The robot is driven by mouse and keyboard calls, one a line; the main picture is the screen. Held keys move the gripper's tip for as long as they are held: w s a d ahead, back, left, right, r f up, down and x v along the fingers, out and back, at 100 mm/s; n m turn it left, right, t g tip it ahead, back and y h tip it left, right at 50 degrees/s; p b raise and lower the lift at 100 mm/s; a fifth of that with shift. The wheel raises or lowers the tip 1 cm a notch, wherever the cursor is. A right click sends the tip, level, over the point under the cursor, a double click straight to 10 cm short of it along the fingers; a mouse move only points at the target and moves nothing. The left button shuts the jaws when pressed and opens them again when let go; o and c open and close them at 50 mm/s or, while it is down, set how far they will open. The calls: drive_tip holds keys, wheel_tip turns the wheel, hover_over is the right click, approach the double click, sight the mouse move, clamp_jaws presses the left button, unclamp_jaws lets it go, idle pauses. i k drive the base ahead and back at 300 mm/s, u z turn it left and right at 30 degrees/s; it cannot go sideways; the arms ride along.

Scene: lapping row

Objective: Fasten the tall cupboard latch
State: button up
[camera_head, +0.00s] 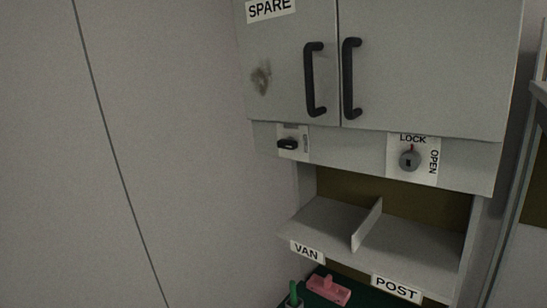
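A grey cupboard (430,70) with two doors fills the upper right. The doors look shut, and two black upright handles (314,80) (349,79) sit either side of the seam. On the panel below the left door is a small pale plate with a black latch knob (288,144), which lies roughly level. To its right is a round grey key lock (409,160) on a white plate marked LOCK above and OPEN at the right. A small red mark points up towards LOCK. I cannot tell which of these fittings is the task's latch. My gripper is not in view.
Below is an open shelf (325,221) with a divider (367,225) and labels VAN and POST. Under it, a pink object (328,289) and a green upright object (293,294) rest on a dark green surface. A plain wall (165,130) fills the left.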

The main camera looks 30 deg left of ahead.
sight(291, 142)
drive_tip(key=k, duration=1.4)
drive_tip(key=u, duration=0.8)
drive_tip(key=i, duration=1.9)
drive_tip(key=z, duration=0.7)
